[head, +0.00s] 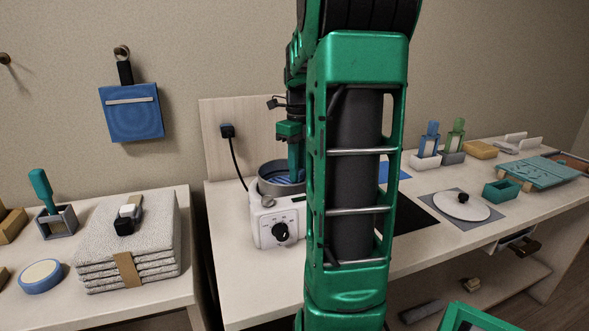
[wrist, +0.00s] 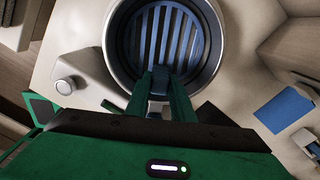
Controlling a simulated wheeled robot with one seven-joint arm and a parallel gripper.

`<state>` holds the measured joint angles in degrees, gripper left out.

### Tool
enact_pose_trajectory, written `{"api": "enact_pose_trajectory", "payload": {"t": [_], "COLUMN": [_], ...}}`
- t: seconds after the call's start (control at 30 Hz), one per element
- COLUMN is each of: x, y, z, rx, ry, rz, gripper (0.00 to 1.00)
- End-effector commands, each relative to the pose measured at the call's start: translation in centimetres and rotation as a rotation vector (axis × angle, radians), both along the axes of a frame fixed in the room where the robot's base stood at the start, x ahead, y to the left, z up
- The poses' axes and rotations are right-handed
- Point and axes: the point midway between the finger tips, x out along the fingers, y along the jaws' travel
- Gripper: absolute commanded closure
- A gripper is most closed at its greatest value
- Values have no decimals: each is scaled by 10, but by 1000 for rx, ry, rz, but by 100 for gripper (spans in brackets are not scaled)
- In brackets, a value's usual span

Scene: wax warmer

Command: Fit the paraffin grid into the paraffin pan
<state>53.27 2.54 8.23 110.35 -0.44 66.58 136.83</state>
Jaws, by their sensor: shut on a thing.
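The paraffin pan (head: 262,182) is the round metal bowl of the white warmer (head: 280,238) on the counter. In the wrist view its rim (wrist: 113,45) is a grey ring. The paraffin grid (wrist: 170,40) is a round blue slatted disc, seen inside the ring of the pan. In the head view only a blue part of the grid (head: 288,177) shows. My gripper (wrist: 160,85) is shut on the grid's blue tab at the near side of the pan, its fingers pointing down over the rim. I cannot tell whether the grid touches the pan's floor.
My arm hides part of the counter. A white lid (head: 462,206) lies on a grey mat to the right, near a teal box (head: 502,190). Folded towels (head: 130,240) lie on the left table. A power cord runs behind the warmer.

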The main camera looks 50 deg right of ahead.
Motion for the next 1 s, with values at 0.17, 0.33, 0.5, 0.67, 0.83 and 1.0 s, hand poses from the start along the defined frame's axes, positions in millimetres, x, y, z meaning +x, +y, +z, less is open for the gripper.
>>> {"api": "enact_pose_trajectory", "payload": {"t": [0.17,0.33,0.5,0.67,0.83,1.0], "x": [0,0,0,0,0,0], "y": [0,0,0,0,0,0], "z": [-3,-6,-9,-12,-14,-17], "rx": [0,1,1,0,0,0], "ry": [0,1,1,0,0,0], "rz": [0,0,0,0,0,0], "gripper": [100,100,100,100,100,100]}}
